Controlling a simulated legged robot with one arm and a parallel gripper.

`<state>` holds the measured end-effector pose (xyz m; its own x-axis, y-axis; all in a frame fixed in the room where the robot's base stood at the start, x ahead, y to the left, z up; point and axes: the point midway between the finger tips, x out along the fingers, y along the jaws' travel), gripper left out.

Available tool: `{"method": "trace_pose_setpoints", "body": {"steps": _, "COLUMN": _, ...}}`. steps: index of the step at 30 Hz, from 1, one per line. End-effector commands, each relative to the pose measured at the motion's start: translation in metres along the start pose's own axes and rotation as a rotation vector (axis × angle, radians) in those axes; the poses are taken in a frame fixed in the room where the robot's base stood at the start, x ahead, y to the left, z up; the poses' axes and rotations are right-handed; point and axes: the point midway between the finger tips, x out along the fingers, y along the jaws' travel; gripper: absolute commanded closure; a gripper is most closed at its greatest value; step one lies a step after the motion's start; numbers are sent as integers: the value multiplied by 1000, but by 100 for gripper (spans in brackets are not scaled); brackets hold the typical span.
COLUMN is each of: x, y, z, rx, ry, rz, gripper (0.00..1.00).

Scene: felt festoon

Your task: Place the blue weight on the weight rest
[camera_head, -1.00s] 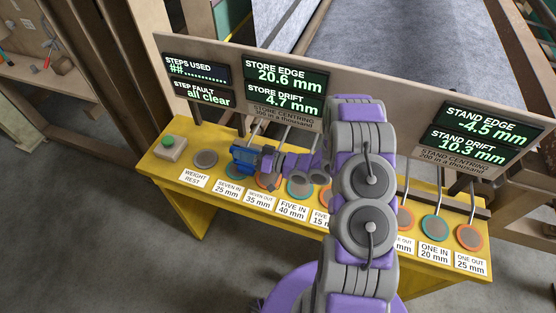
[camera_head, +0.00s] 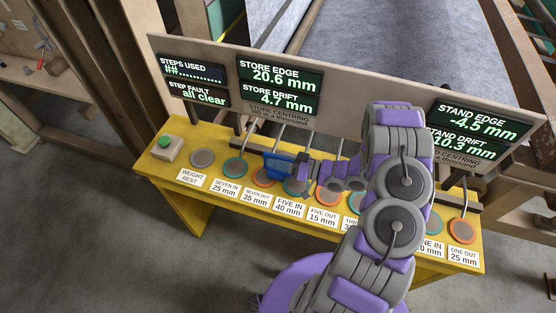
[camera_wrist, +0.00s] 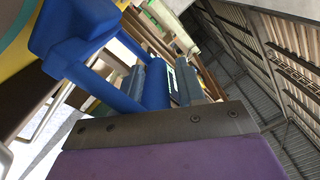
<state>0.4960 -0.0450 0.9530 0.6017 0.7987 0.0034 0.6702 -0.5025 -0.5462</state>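The blue weight (camera_head: 279,163) is at the tip of my gripper (camera_head: 293,167), over the yellow bench around the SEVEN OUT and FIVE IN discs. In the wrist view the blue weight (camera_wrist: 75,35) fills the upper left, and its bar runs between the fingers of my gripper (camera_wrist: 160,84), which look closed on it. Whether the weight touches a disc is hard to tell.
A green button on a grey box (camera_head: 167,148) stands left of the weight rest. Coloured discs with labels line the yellow bench (camera_head: 185,205). Thin upright metal rods stand behind the discs. A panel with display screens (camera_head: 281,84) rises along the back. My arm hides several discs.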

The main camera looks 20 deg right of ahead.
Motion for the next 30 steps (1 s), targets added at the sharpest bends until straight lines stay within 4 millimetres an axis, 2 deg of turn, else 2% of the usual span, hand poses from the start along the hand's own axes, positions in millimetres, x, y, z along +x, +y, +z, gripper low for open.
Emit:
{"method": "trace_pose_setpoints", "body": {"steps": 8, "x": -8, "y": 5, "z": 2, "rx": 3, "ry": -5, "rz": 12, "gripper": 35}}
{"method": "trace_pose_setpoints", "body": {"steps": 9, "x": -8, "y": 5, "z": 2, "rx": 3, "ry": -5, "rz": 12, "gripper": 62}}
{"method": "trace_pose_setpoints", "body": {"steps": 21, "x": -4, "y": 1, "z": 1, "rx": -2, "ry": -4, "rz": 9, "gripper": 100}}
{"method": "trace_pose_setpoints", "body": {"steps": 30, "x": 0, "y": -1, "z": 1, "rx": -6, "ry": -5, "rz": 9, "gripper": 100}}
